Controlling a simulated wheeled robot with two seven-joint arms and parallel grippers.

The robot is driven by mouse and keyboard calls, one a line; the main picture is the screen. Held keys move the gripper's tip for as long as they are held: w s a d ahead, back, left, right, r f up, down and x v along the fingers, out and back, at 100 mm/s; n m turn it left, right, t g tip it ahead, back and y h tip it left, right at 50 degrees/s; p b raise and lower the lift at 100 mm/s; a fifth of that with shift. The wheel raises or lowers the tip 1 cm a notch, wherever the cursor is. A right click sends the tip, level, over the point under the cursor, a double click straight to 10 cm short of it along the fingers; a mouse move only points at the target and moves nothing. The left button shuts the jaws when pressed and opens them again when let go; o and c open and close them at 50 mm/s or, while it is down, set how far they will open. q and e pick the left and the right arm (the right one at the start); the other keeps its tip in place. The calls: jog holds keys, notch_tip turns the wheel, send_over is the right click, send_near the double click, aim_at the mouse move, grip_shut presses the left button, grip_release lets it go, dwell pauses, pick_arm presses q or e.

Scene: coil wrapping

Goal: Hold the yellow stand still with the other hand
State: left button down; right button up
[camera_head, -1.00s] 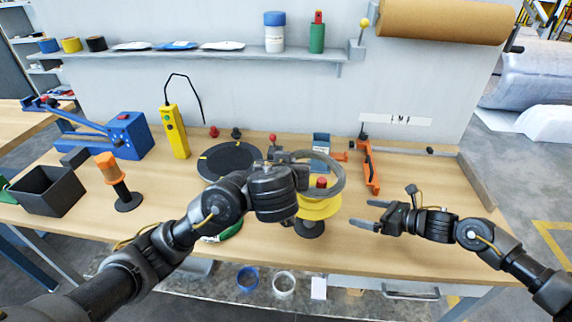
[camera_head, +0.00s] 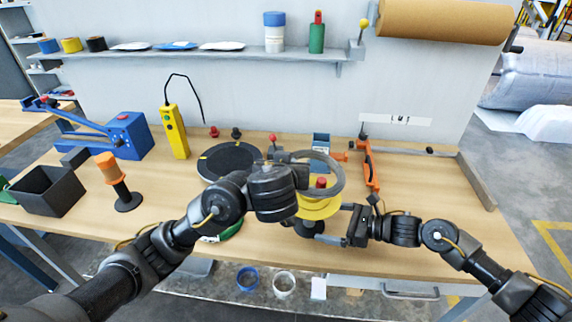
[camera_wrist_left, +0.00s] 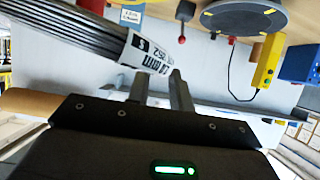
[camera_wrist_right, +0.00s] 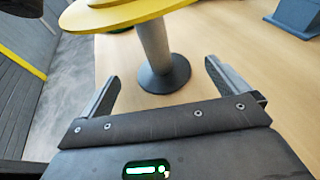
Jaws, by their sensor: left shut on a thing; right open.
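The yellow stand (camera_head: 318,207) has a yellow disc, a red knob on top and a dark round base. In the right wrist view its grey post (camera_wrist_right: 154,45) stands upright on the dark base (camera_wrist_right: 164,76). My right gripper (camera_head: 333,224) is open beside the stand. In the right wrist view its fingers (camera_wrist_right: 160,82) point at the post and base, with a gap to either side. My left gripper (camera_wrist_left: 158,88) is shut on a grey coil (camera_wrist_left: 75,35) with a white label. In the head view the coil (camera_head: 338,178) is held above the yellow disc.
A dark round turntable (camera_head: 230,161) lies behind my left arm. An orange clamp (camera_head: 369,165) and a blue block (camera_head: 321,143) stand behind the stand. An orange-handled tool (camera_head: 118,180) and a black bin (camera_head: 48,190) are at the left.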

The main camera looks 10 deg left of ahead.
pick_arm(q)
jog(key=shift+r, duration=0.1)
pick_arm(e)
jog(key=shift+x, duration=2.85)
jog(key=shift+c, duration=0.4)
jog(key=c, duration=1.7)
pick_arm(q)
jog(key=shift+w, duration=0.1)
